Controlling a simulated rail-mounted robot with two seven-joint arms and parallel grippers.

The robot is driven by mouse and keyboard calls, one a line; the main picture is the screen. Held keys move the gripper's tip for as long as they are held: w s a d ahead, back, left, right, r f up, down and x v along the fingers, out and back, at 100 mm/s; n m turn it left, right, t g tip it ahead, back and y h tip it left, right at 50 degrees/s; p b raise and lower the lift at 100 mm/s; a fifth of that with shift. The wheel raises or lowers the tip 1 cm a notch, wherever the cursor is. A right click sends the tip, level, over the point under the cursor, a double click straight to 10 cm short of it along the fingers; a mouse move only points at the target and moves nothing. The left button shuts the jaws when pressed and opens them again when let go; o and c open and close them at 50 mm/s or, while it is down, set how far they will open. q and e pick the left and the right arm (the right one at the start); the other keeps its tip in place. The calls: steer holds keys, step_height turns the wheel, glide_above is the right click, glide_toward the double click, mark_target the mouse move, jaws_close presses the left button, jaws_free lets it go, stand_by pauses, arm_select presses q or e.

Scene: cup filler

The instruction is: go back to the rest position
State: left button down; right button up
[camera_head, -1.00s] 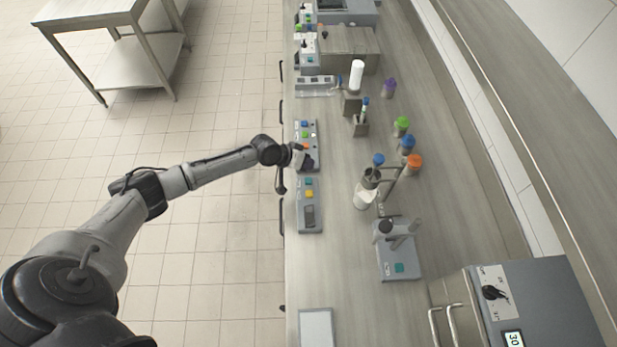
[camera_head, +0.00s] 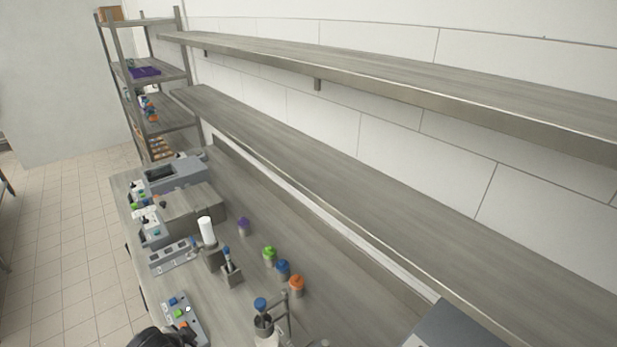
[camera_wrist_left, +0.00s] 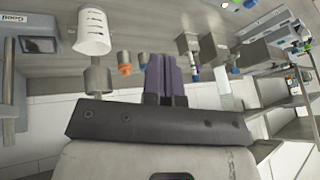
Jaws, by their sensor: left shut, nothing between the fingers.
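My left gripper (camera_wrist_left: 166,78) shows in the left wrist view with its purple fingers shut together and nothing between them. In the head view only a dark part of my left arm shows at the bottom edge, beside a button panel (camera_head: 181,312) with coloured buttons; whether they touch is unclear. My right gripper is in neither view. A white cup (camera_wrist_left: 93,32) with dark marks shows in the left wrist view, apart from the fingers.
Purple (camera_head: 243,223), green (camera_head: 269,253), blue (camera_head: 283,267) and orange (camera_head: 296,283) capped jars stand on the grey bench (camera_head: 325,290). A white cylinder (camera_head: 206,230) stands on a block. Two long shelves (camera_head: 400,195) run along the wall. A rack (camera_head: 150,75) stands at the far end.

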arm_select(q)
steer(key=s+d+r+n+t+y, duration=0.1)
steer(key=s+d+r, duration=0.25)
steer(key=s, duration=0.25)
steer(key=s+d+r+n+t, duration=0.1)
steer(key=s+d+r, duration=0.1)
steer(key=s+d, duration=0.3)
steer(key=s+d+f+n+g, duration=0.1)
steer(key=s+f, duration=0.2)
steer(key=s, duration=0.4)
steer(key=s+f+g+h, duration=0.1)
steer(key=s+f+g, duration=0.1)
steer(key=s+f, duration=0.3)
steer(key=s+d+f+n+g, duration=0.1)
steer(key=s+f, duration=0.1)
steer(key=s, duration=0.6)
step_height(320, 180, up, 15)
steer(key=p, duration=1.5)
steer(key=shift+w+r, duration=0.15)
steer(key=shift+w, duration=0.3)
